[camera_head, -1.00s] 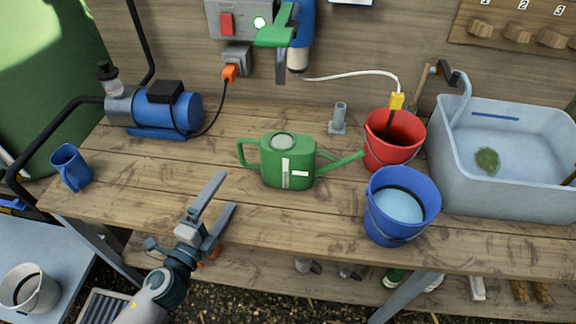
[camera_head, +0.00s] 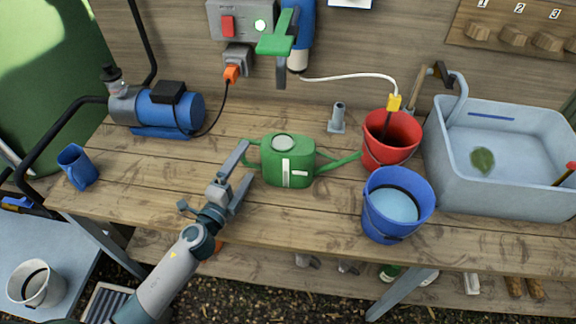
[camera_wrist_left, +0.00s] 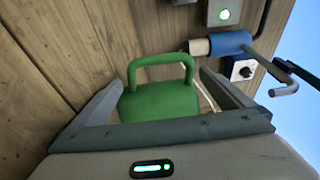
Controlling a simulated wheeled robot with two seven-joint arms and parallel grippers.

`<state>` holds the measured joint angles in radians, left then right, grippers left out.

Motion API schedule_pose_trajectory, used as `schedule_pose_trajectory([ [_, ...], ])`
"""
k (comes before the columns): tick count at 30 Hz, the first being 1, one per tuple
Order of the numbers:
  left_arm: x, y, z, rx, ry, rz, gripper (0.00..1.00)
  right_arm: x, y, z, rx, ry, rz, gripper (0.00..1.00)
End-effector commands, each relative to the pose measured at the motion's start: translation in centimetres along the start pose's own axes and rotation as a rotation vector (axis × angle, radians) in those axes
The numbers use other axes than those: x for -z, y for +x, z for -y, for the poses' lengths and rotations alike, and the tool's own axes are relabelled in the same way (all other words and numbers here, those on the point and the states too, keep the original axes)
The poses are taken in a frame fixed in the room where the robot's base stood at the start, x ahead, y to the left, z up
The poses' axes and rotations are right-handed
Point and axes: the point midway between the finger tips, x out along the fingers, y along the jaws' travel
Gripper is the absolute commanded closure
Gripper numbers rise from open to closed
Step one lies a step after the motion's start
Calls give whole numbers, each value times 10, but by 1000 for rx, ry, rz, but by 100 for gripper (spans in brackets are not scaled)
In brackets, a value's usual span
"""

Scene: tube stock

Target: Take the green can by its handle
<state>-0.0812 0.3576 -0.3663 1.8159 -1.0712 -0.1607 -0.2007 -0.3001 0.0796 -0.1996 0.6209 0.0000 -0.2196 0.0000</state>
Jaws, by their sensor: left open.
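The green can (camera_head: 285,165) stands upright on the wooden bench, its spout pointing right towards the buckets. Its handle is on the left side, partly hidden by my left gripper (camera_head: 246,162) in the head view. The left gripper is open, with its fingertips close to the handle. In the left wrist view the can (camera_wrist_left: 160,102) and its looped handle (camera_wrist_left: 161,58) appear between the two spread fingers. I cannot tell whether a finger touches the handle. My right gripper is not in view.
A red bucket (camera_head: 390,145) and a blue bucket (camera_head: 397,210) stand right of the can, before a grey sink (camera_head: 500,190). A blue pump (camera_head: 170,112) and a blue mug (camera_head: 77,167) are at the left. A green lever (camera_head: 276,45) hangs above the can.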

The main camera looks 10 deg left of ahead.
Motion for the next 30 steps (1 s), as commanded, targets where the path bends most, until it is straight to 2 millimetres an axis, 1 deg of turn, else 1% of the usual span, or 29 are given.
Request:
schedule_pose_trajectory([
  [4, 0, 1, 0, 0, 0, 0, 0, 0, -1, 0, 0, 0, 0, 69],
  [7, 0, 8, 1, 0, 0, 1, 0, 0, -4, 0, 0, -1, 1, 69],
  [13, 2, 32, 1, 1, -1, 2, 0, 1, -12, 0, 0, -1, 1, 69],
  [18, 1, 49, -1, 0, 0, 1, 0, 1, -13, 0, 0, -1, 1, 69],
  [21, 1, 52, -1, 0, 0, 1, 0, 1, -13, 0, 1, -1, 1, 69],
  [30, 1, 52, -2, 0, 0, 0, 0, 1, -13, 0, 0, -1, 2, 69],
])
